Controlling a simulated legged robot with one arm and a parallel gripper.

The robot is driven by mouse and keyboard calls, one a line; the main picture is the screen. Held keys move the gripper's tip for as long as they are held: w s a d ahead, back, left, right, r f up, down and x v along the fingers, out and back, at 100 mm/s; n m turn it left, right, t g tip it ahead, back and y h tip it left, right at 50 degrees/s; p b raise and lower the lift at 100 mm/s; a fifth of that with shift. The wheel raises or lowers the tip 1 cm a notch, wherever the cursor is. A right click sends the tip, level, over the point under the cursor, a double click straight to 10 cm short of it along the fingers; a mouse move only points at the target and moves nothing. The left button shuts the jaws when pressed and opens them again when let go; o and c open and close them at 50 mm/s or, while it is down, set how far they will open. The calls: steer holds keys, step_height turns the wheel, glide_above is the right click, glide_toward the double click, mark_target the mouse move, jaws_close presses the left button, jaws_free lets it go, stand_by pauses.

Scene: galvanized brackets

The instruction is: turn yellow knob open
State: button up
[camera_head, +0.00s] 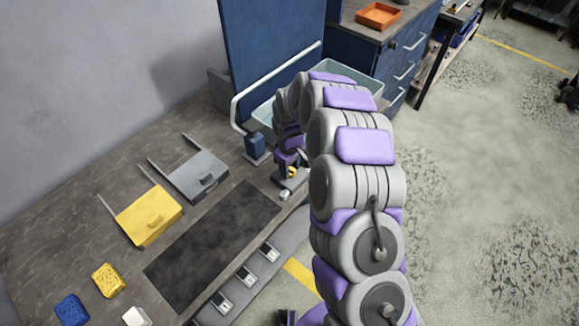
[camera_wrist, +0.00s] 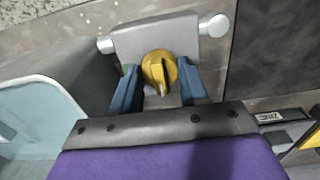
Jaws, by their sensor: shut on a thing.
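The yellow knob (camera_wrist: 158,68) is round with a raised ridge. In the wrist view its ridge runs nearly up and down, with a pale mark at its lower end. It sits on a grey block (camera_wrist: 150,36) with a pale stub at each side. My gripper (camera_wrist: 159,86) has its two blue fingers on either side of the knob, shut on it. In the head view the knob (camera_head: 291,171) is a small yellow spot below my gripper (camera_head: 290,161), near the counter's front edge. My arm and gripper partly hide the block there.
A blue post with a pale bent rail (camera_head: 236,108) and a pale teal bin (camera_head: 347,78) stand close to my arm. A grey box (camera_head: 196,176), yellow box (camera_head: 149,216) and dark mat (camera_head: 215,245) lie left. Open floor (camera_head: 480,190) is at right.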

steer(key=c, duration=0.4)
steer(key=shift+m, duration=0.4)
steer(key=m+p, duration=0.2)
steer(key=shift+d+m, duration=0.1)
steer(key=shift+m, duration=0.3)
steer(key=m+p, duration=0.2)
steer(key=m, duration=0.2)
steer(key=shift+m, duration=0.3)
steer(key=m+p, duration=0.1)
steer(key=m, duration=0.8)
steer(key=shift+m+p, duration=0.3)
steer(key=shift+m, duration=0.2)
